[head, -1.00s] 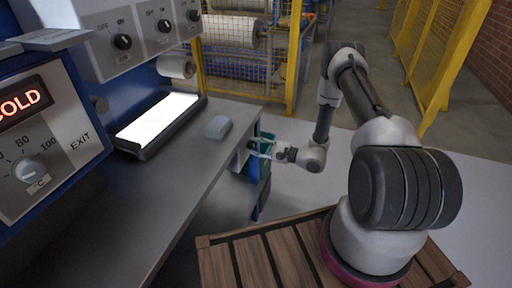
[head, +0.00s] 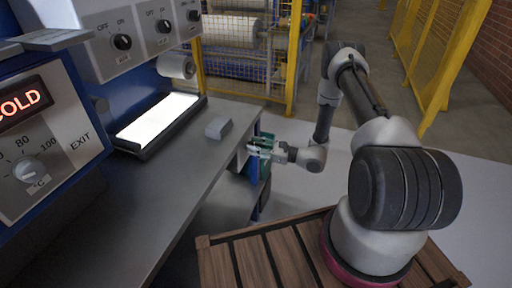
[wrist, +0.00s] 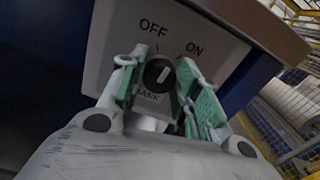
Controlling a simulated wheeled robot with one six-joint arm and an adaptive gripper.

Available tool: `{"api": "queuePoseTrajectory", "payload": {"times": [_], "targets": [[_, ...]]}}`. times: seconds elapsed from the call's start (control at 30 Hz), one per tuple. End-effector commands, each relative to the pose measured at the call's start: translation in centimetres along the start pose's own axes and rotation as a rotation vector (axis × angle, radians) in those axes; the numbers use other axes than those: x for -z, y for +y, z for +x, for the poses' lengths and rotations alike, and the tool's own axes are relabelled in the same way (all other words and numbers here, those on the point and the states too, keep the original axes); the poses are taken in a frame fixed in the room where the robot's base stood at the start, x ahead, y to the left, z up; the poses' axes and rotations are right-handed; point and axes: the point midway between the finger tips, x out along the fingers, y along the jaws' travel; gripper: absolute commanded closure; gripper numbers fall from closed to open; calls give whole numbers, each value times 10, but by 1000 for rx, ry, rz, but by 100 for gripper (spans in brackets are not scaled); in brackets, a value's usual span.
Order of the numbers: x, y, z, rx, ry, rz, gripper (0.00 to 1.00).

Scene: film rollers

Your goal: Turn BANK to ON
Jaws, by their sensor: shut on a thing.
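The BANK knob (wrist: 157,75) is a round black knob with a white pointer mark, on a grey plate (wrist: 110,45) in the wrist view. The words OFF and ON stand above it, and its name below is partly hidden. The white mark leans up and right, between the two words; I cannot tell exactly where it is set. My gripper (wrist: 160,88) has its green-padded fingers on either side of the knob, shut on it. In the head view my gripper (head: 262,149) is at the bench's right end; the knob is hidden there.
The grey bench (head: 185,180) bears a small grey block (head: 218,128) and a lit white panel (head: 158,118). Another panel with OFF/ON knobs (head: 122,42) hangs above. A yellow fence (head: 292,60) stands behind.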

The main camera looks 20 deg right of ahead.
Motion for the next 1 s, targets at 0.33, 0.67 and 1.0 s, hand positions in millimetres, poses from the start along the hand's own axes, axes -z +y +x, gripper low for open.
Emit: {"api": "queuePoseTrajectory", "payload": {"times": [0.33, 0.67, 1.0], "targets": [[0, 0, 0, 0, 1, 279, 91], [1, -1, -1, 0, 1, 425, 91], [1, -1, -1, 1, 1, 459, 91]]}}
